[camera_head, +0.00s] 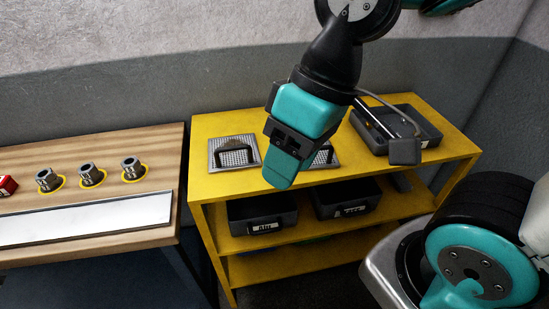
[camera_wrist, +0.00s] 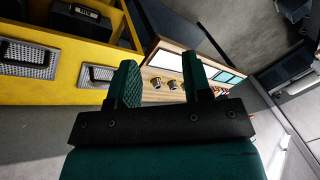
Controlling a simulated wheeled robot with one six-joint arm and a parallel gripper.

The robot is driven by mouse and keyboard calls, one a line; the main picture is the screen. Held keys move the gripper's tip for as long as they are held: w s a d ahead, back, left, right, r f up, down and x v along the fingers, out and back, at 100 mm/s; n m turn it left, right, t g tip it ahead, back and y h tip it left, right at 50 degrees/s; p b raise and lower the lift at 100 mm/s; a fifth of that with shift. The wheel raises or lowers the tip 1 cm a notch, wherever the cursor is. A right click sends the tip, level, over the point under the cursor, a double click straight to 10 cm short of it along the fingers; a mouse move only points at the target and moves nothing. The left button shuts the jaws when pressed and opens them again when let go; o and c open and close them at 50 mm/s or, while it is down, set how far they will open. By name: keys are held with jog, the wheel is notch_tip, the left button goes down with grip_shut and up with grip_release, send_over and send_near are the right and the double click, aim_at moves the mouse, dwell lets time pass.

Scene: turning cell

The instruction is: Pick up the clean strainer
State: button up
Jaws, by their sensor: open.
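Two square mesh strainers with black handles lie on the top of the yellow shelf unit. The left strainer (camera_head: 222,158) shows whole in the head view. The right strainer (camera_head: 326,158) is partly hidden behind my gripper (camera_head: 283,163). I cannot tell from the pictures which one is clean. My gripper is open and empty, pointing down, in front of the right strainer in the head view. In the wrist view its two fingers (camera_wrist: 160,82) stand apart with nothing between them. Two meshed plates, one at the far left (camera_wrist: 28,53) and one nearer the fingers (camera_wrist: 97,73), show there.
A dark tray (camera_head: 425,133) with tools stands at the right on the yellow shelf unit (camera_head: 455,145). Black bins (camera_head: 262,215) sit on its lower shelf. A wooden bench (camera_head: 150,155) at the left carries several metal fittings (camera_head: 91,175) in yellow rings.

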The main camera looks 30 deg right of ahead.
jog(key=w+d+f+m+h+b, duration=0.1)
jog(key=w+d+f+m+h, duration=0.15)
jog(key=w+d+m, duration=1)
jog(key=w+d+f+m+h, duration=0.25)
jog(key=w+d+m, duration=0.65)
jog(key=m, duration=0.7)
jog(key=shift+y, duration=0.5)
notch_tip(320, 180, down, 10)
jog(key=shift+s+f+p, duration=0.15)
jog(key=shift+f+p, duration=0.1)
jog(key=shift+p, duration=0.55)
jog(key=shift+a+f+p, duration=0.2)
jog(key=shift+f+p, duration=0.85)
jog(key=shift+f, duration=2)
grip_shut()
